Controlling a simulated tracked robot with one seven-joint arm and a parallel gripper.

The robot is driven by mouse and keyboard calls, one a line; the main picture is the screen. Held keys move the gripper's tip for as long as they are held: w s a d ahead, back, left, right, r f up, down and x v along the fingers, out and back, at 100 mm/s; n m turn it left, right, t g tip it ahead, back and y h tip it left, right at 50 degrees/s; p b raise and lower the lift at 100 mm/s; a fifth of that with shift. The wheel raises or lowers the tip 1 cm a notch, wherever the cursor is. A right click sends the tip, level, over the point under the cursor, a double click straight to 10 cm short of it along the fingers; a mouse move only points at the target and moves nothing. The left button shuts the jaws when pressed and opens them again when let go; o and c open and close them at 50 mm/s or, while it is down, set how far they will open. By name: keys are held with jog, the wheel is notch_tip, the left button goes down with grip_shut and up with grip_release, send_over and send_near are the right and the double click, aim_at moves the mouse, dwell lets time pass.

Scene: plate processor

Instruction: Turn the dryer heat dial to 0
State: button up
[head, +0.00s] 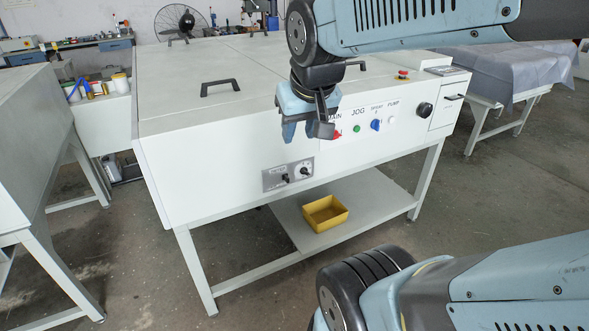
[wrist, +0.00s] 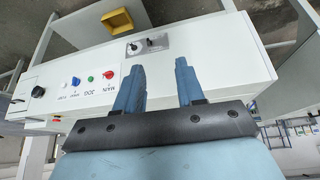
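A grey dryer panel (head: 270,182) sits low on the white front face of the machine. It carries a black knob (head: 285,178) on its left and a dial with a white face (head: 304,171) on its right. The labels and the dial settings are too small to read, so I cannot tell which is the heat dial. In the wrist view the panel (wrist: 164,37) shows upside down beyond my fingertips, with the white-faced dial (wrist: 133,47) at its left. My gripper (head: 306,132) is open and empty, above the panel and apart from it; its fingers also show in the wrist view (wrist: 159,70).
The machine front also carries a red main switch (head: 335,135), a green button (head: 357,128), a blue knob (head: 376,125) and a black knob (head: 425,109). A yellow bin (head: 325,214) stands on the lower shelf. The space before the panel is clear.

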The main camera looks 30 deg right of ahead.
jog(key=w+d+f+m+g+h, duration=0.1)
jog(key=w+d+f+m+h, duration=0.15)
jog(key=w+d+f, duration=0.5)
jog(key=m+t+y, duration=0.4)
jog(key=m+t, duration=0.9)
jog(key=m, duration=1)
send_near(306, 174)
jog(key=w, duration=0.9)
jog(key=shift+w+a+f, duration=0.1)
jog(key=shift+f, duration=0.1)
jog(key=shift+c, duration=0.2)
